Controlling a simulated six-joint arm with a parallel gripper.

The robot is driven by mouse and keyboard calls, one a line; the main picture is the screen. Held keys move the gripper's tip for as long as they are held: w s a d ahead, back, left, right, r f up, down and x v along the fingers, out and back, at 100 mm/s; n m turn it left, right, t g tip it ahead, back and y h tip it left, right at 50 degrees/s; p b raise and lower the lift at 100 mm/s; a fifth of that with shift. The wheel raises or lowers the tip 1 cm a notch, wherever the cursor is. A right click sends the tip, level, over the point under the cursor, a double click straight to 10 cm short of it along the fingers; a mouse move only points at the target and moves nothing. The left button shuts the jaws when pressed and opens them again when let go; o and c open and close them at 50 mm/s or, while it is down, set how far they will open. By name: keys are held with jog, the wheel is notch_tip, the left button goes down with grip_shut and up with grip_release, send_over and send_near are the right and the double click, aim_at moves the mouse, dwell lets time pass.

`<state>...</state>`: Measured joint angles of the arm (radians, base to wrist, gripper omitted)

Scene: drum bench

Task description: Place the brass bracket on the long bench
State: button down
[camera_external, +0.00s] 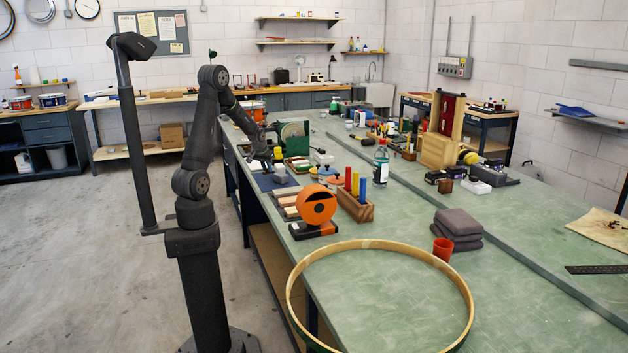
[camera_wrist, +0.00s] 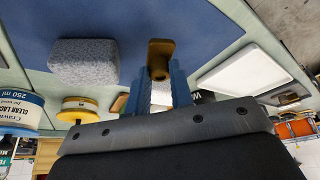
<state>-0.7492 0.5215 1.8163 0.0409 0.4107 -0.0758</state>
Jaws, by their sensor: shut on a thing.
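The brass bracket (camera_wrist: 159,48) shows in the wrist view as a small brown-gold piece with a rounded end. My gripper (camera_wrist: 160,80) has its blue fingers shut on it, and the fingers hide its lower part. In the external view my gripper (camera_external: 268,158) is over the left side of the long bench (camera_external: 390,300), near the blue mat (camera_external: 270,182). The bracket is too small to make out there. The blue mat (camera_wrist: 120,20) fills much of the top of the wrist view. I cannot tell the bracket's height above it.
A grey speckled block (camera_wrist: 84,62) sits on the mat's edge, left of the bracket. A white tray (camera_wrist: 243,72) lies to the right. An orange tape dispenser (camera_external: 317,205), a wooden rack (camera_external: 355,206) and a bottle (camera_external: 381,160) stand nearby. The front bench holds a large hoop (camera_external: 290,300).

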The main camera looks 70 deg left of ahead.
jog(key=shift+f, duration=1.25)
jog(key=shift+f, duration=0.15)
jog(key=c, duration=1.3)
grip_release()
jog(key=v, duration=1.1)
jog(key=shift+d+r, duration=0.1)
jog(key=shift+r, duration=0.2)
jog(key=shift+o, duration=0.7)
jog(key=shift+s+d+r, duration=0.1)
jog(key=shift+r, duration=0.2)
